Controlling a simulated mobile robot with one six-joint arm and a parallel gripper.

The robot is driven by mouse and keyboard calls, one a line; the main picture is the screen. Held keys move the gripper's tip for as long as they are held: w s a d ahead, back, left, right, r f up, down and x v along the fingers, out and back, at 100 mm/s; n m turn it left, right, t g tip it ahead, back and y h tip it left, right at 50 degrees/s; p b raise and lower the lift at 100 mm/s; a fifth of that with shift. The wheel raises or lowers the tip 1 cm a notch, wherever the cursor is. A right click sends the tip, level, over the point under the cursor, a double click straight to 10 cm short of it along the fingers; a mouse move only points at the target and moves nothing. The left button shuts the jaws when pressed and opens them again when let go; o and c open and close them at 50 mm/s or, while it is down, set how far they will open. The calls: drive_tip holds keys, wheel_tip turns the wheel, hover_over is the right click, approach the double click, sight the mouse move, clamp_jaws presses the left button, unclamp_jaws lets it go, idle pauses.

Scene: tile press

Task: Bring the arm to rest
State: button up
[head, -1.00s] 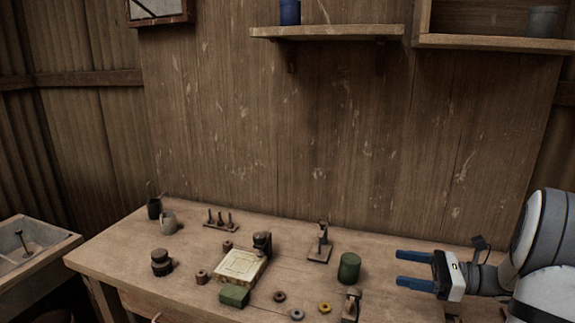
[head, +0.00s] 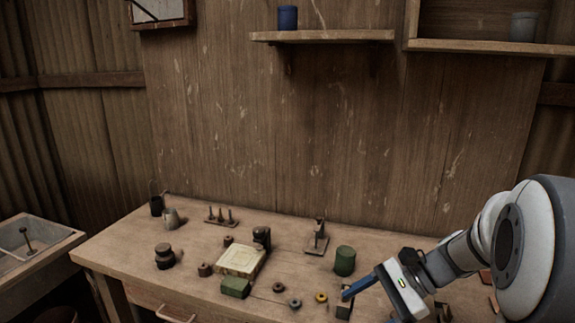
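My gripper (head: 368,303) is at the lower right of the head view, over the right part of the workbench (head: 120,262). One blue finger shows clearly, pointing left and slightly down. The other finger is mostly cut off by the bottom edge, so the gap is only partly seen. The fingers look apart, with nothing visible between them. The near finger passes in front of a small dark green stand (head: 344,309). My arm reaches in from the right edge.
A green cylinder (head: 345,261) stands just behind my gripper. A cream tile plate (head: 243,260) with a green block (head: 235,287) lies mid-bench. A wall shelf (head: 330,36) holds a blue cup (head: 288,17).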

drive_tip(key=s+n+t+h+p, duration=0.1)
drive_tip(key=s+n+t+h, duration=0.2)
drive_tip(key=s+n+h, duration=0.7)
drive_tip(key=n, duration=0.3)
drive_tip(key=shift+s+d+n+h, duration=0.15)
drive_tip(key=shift+s+n+h, duration=0.05)
drive_tip(key=shift+n+h, duration=0.2)
